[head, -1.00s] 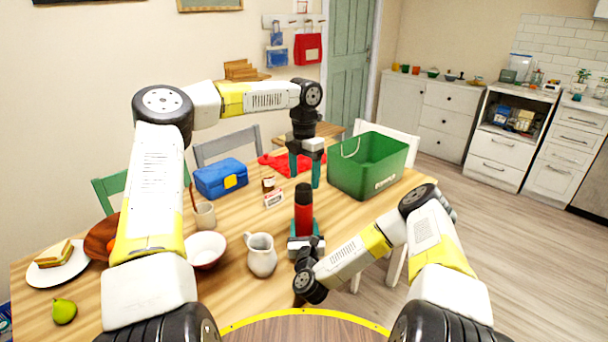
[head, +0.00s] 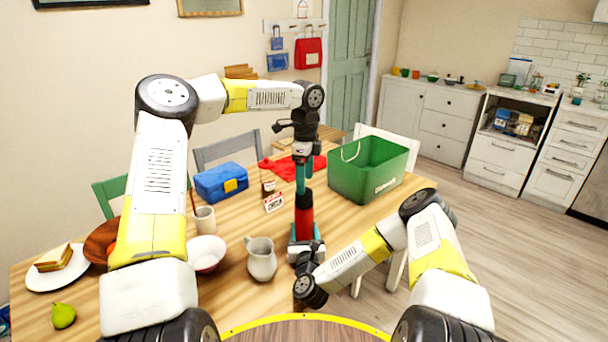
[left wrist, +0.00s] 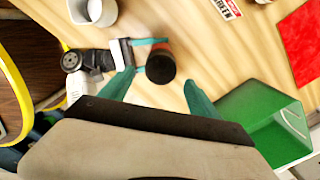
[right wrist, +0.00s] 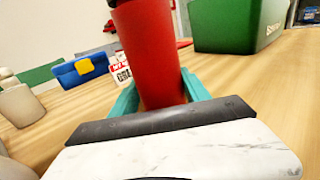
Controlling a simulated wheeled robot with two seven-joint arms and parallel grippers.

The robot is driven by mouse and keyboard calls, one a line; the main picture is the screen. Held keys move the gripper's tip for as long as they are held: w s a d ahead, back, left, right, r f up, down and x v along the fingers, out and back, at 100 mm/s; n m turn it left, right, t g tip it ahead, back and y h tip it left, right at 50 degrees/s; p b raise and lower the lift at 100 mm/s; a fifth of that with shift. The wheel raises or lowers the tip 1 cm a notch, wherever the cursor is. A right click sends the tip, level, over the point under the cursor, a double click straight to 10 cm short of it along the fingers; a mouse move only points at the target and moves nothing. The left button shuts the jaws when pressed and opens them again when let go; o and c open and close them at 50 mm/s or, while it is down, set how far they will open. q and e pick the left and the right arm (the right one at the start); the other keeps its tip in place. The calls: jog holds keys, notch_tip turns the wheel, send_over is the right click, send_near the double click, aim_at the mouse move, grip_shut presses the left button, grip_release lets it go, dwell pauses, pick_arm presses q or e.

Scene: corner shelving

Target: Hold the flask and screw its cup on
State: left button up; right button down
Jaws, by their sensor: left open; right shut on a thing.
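The red flask (head: 304,222) stands upright at the table's near right part. Its dark top, which looks like the cup (left wrist: 160,68), sits on the flask; whether it is screwed tight I cannot tell. My right gripper (right wrist: 160,88) is shut on the flask's red body, low down, with one teal finger on each side. My left gripper (head: 303,188) points straight down over the flask. It is open, and in the left wrist view its fingers lie on either side of the dark top with gaps between. In the head view the fingers partly hide the top.
A white jug (head: 261,260) and a bowl (head: 206,254) stand left of the flask. A small labelled box (head: 273,203), a blue lunchbox (head: 221,181) and a green crate (head: 368,172) stand farther back. The wood is bare between flask and crate.

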pick_arm(q)
jog(key=n, duration=0.7)
jog(key=shift+r, duration=0.15)
jog(key=n, duration=0.6)
jog(key=shift+r, duration=0.15)
jog(key=n, duration=0.6)
jog(key=shift+a+r+n, duration=0.1)
jog(key=shift+r+n, duration=0.05)
jog(key=shift+n, duration=0.25)
jog(key=n, duration=0.6)
jog(key=shift+r, duration=0.15)
send_over(304, 218)
jog(key=w, duration=0.3)
jog(key=shift+f, duration=4)
